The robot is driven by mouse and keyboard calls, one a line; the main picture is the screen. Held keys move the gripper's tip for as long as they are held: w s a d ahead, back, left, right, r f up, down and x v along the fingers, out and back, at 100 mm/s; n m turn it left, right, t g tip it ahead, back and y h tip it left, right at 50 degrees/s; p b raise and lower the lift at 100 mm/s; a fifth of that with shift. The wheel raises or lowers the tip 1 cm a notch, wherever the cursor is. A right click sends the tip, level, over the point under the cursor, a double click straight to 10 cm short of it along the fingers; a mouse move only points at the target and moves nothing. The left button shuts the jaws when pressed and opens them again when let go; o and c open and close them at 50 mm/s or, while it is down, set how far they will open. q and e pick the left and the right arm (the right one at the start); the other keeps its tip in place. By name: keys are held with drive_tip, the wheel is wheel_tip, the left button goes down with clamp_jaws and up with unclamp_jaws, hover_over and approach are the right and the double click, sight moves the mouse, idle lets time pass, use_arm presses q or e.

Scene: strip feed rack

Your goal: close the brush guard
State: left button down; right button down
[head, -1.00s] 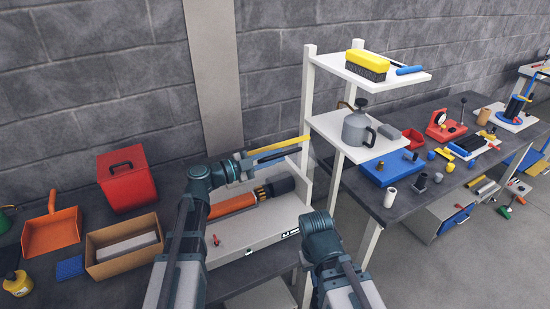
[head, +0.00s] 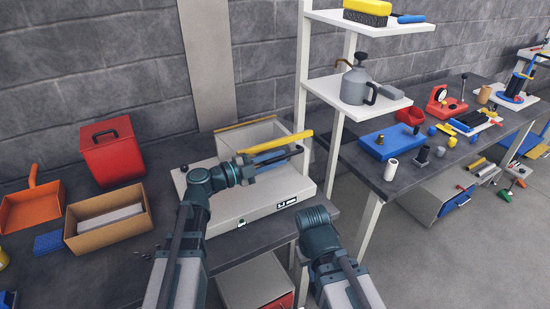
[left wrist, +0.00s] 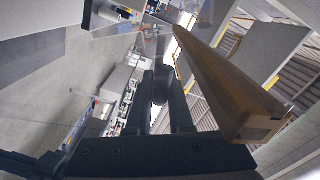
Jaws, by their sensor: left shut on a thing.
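The brush guard (head: 258,132) is a clear cover with yellow edge bars on the white-topped brush unit (head: 225,208). One yellow bar lies at its back; the front bar (head: 283,143) runs just above my left gripper. My left gripper (head: 296,152) reaches right along that bar and is shut on a dark round handle (left wrist: 161,84). In the left wrist view the handle sits between the fingers, beside the yellow bar (left wrist: 228,88). The brush itself is not visible. My right wrist (head: 314,217) is lower, in front of the unit; its fingers are hidden.
White shelf posts and a shelf (head: 356,95) with a grey can (head: 354,87) stand close right of the guard. A red box (head: 110,150), a cardboard box (head: 108,218) and an orange dustpan (head: 30,208) are on the left. Some bench surface between the cardboard box and the unit is clear.

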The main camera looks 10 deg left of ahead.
use_arm(q)
drive_tip(key=shift+f, duration=0.4)
drive_tip(key=c, duration=0.8)
unclamp_jaws()
drive_tip(key=shift+w, duration=0.1)
drive_tip(key=shift+c, duration=0.2)
drive_tip(key=v, duration=1.4)
